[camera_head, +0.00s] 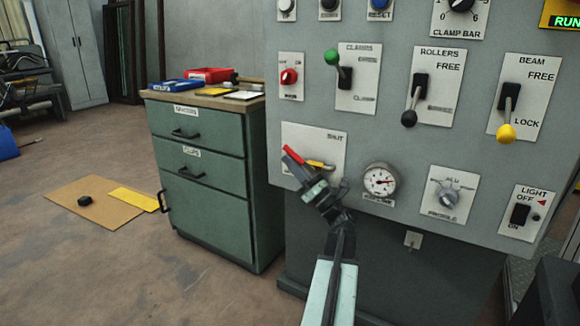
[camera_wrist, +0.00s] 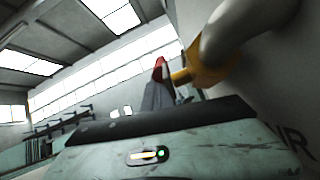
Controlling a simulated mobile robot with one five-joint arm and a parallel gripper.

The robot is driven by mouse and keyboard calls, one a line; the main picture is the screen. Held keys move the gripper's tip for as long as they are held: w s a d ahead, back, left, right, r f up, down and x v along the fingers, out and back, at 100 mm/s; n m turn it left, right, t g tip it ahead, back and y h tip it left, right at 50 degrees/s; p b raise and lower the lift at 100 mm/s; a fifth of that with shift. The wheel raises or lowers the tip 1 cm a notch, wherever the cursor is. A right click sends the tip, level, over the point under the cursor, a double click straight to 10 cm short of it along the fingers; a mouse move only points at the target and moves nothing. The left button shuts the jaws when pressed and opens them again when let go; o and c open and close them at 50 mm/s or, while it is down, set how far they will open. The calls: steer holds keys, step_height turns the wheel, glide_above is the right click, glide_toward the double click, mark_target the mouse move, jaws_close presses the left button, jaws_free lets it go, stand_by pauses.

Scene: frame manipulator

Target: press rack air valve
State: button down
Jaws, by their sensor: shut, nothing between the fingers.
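The air valve sits on a pale plate (camera_head: 331,148) at the lower left of the grey panel. Its red lever (camera_head: 293,154) points up and left, and its yellow body (camera_head: 320,165) is partly hidden by my gripper. My gripper (camera_head: 289,163) is shut and empty, with its tip at or just below the lever in the head view; I cannot tell whether they touch. In the wrist view the red lever end (camera_wrist: 160,66) shows just past my grey fingers (camera_wrist: 159,96), with the yellow valve part (camera_wrist: 181,76) to the right.
A pressure gauge (camera_head: 380,182) is right of my gripper. Switches with green (camera_head: 332,57), dark (camera_head: 409,118) and yellow (camera_head: 506,133) knobs stick out above and right. A green drawer cabinet (camera_head: 214,180) stands left of the panel. The floor at left is mostly open.

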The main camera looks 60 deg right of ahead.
steer(key=shift+s+d, duration=0.3)
steer(key=shift+s, duration=0.05)
stand_by(0.3)
steer(key=b+v, duration=0.4)
steer(key=v, duration=0.3)
steer(key=shift+s+f+b, duration=0.2)
steer(key=shift+s+b, duration=0.1)
steer(key=shift+a, duration=0.1)
